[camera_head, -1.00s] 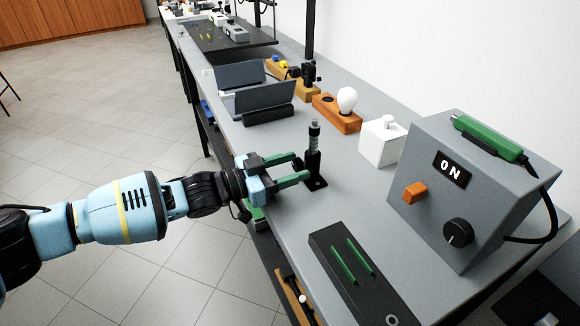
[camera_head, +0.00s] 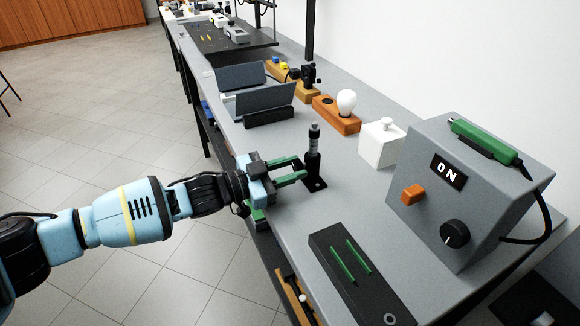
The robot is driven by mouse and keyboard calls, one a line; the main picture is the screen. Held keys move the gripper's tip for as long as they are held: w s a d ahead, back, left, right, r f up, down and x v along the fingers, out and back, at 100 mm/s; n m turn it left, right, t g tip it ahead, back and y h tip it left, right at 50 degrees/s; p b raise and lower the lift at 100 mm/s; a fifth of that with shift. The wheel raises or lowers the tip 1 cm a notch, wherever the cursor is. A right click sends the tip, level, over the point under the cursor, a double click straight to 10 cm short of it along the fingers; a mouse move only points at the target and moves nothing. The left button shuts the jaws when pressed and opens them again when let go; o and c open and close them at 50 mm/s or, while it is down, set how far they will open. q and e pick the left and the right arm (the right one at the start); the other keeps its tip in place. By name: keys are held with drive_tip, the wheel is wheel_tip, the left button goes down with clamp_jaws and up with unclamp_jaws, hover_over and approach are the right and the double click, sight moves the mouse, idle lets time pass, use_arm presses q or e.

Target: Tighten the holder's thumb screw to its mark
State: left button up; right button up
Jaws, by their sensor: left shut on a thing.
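The black post holder (camera_head: 314,172) stands upright on its foot on the grey bench, with a silver and dark post (camera_head: 314,137) rising from its top. My left gripper (camera_head: 303,169) reaches in from the left, its two green-padded fingers level with the holder's side. It is shut on the thumb screw, which is mostly hidden between the fingertips. The screw's mark is too small to make out. My right gripper is not in view.
A grey box (camera_head: 438,222) marked ON, with an orange switch and black knob, stands at right. A black tray (camera_head: 334,256) with two green rods lies in front. A white block (camera_head: 381,146), orange lamp base (camera_head: 337,117) and dark panels (camera_head: 265,99) stand behind.

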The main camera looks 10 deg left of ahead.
use_arm(q)
drive_tip(key=m, duration=0.3)
drive_tip(key=shift+p, duration=0.4)
drive_tip(key=o, duration=1)
drive_tip(key=shift+a, duration=0.1)
drive_tip(key=shift+v, duration=3.85)
